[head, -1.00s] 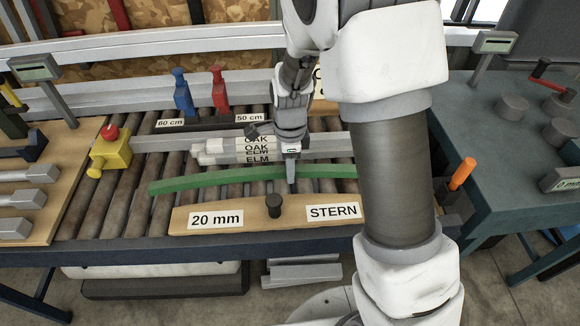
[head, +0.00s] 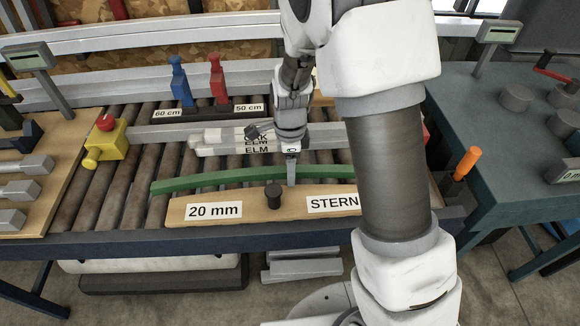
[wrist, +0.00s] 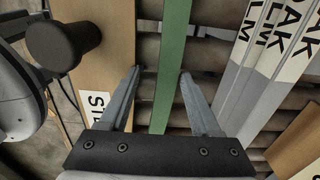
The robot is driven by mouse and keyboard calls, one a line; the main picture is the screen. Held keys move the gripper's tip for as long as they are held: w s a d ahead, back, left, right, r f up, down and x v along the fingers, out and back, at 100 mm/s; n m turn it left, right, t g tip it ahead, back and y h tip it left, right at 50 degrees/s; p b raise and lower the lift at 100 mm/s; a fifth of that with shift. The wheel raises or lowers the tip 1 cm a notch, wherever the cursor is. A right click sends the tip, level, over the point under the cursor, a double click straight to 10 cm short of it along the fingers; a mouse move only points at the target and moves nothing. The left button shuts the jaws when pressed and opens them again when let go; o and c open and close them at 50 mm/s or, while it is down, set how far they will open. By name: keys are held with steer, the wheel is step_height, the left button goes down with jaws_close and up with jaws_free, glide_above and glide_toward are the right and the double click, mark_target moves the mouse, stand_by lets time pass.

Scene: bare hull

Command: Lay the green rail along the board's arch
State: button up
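The green rail (head: 215,182) is a long, slightly curved strip lying across the rollers, just behind the tan board (head: 252,208). The board carries "20 mm" and "STERN" labels and a dark knob (head: 273,196). A narrow gap shows between rail and board at the left. My gripper (head: 291,172) is down at the rail, right of the knob. In the wrist view my gripper (wrist: 160,78) is open, with the rail (wrist: 172,60) between its fingers. The right fingertip is at the rail's edge; the left finger stands apart, toward the board (wrist: 110,35). My arm hides the board's right end.
Pale bars labelled OAK and ELM (head: 225,142) lie behind the rail. A yellow block with a red knob (head: 106,140) sits at the left. Blue (head: 181,82) and red (head: 218,80) clamps stand behind. An orange handle (head: 467,163) is at the right.

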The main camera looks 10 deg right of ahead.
step_height(320, 180, up, 18)
steer(key=p, duration=0.2)
steer(key=shift+f+p, duration=0.25)
steer(key=shift+p, duration=0.15)
stand_by(0.4)
steer(key=s+d+r+n+t, duration=0.2)
steer(key=s+d+r+n, duration=0.2)
steer(key=s+n, duration=0.5)
steer(key=s+d+r+n+t+p, duration=0.1)
steer(key=s+d+r+n+t, duration=0.2)
steer(key=s+r+n, duration=0.4)
steer(key=shift+s+d+n+t, duration=0.3)
steer(key=shift+s+d+n, duration=0.3)
steer(key=shift+s+n, duration=0.65)
steer(key=shift+r, duration=0.1)
stand_by(0.7)
